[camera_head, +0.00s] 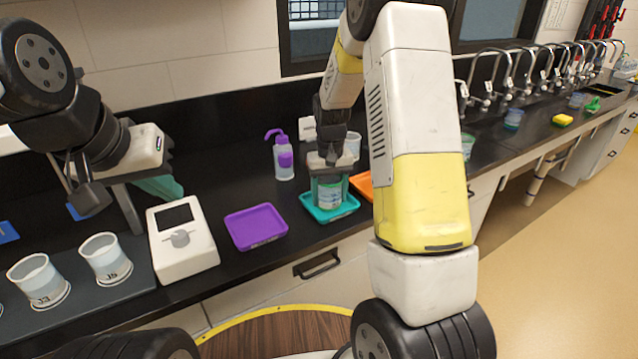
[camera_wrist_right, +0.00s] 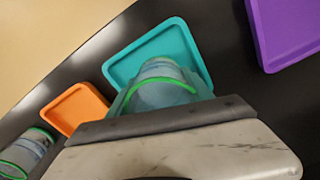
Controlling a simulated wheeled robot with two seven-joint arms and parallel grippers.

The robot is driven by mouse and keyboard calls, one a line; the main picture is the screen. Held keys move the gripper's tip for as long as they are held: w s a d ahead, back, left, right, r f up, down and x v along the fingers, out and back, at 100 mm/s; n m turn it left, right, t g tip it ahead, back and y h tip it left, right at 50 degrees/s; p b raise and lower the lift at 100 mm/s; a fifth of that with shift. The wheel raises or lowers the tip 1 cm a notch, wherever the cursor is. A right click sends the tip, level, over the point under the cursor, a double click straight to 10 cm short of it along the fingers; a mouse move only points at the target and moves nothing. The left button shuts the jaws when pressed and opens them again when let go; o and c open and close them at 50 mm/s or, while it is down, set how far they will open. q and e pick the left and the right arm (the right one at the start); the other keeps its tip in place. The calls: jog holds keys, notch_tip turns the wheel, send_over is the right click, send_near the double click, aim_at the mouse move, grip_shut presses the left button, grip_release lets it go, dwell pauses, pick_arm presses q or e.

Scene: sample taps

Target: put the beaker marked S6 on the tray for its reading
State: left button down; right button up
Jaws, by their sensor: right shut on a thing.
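My right gripper (camera_head: 328,165) is shut on a clear beaker (camera_head: 329,194) with a green rim. The beaker is upright over the teal tray (camera_head: 346,209); I cannot tell whether its base touches the tray. Its marking is not legible here.
A purple tray (camera_head: 256,226) and an orange tray (camera_head: 361,184) flank the teal one. A white meter (camera_head: 182,245) and marked beakers (camera_head: 38,281) stand at left. A purple-capped wash bottle (camera_head: 284,160) is behind. Several taps and a yellow sponge (camera_head: 562,120) are at right.

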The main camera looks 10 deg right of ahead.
jog(key=shift+f, duration=0.2)
jog(key=o, duration=1.5)
jog(key=s+r+t, duration=0.1)
jog(key=s+r, duration=0.1)
jog(key=r, duration=0.7)
jog(key=s+r, duration=0.3)
jog(key=r, duration=0.6)
jog(key=s+r+t, duration=0.1)
jog(key=s, duration=0.5)
jog(key=s+a+r+t+y, duration=0.1)
jog(key=s+r+t, duration=0.1)
jog(key=s, duration=0.4)
jog(key=s+a+r+t+y, duration=0.1)
jog(key=s+r+t, duration=0.1)
jog(key=s, duration=0.5)
jog(key=shift+s+a+r, duration=0.1)
jog(key=shift+r, duration=0.1)
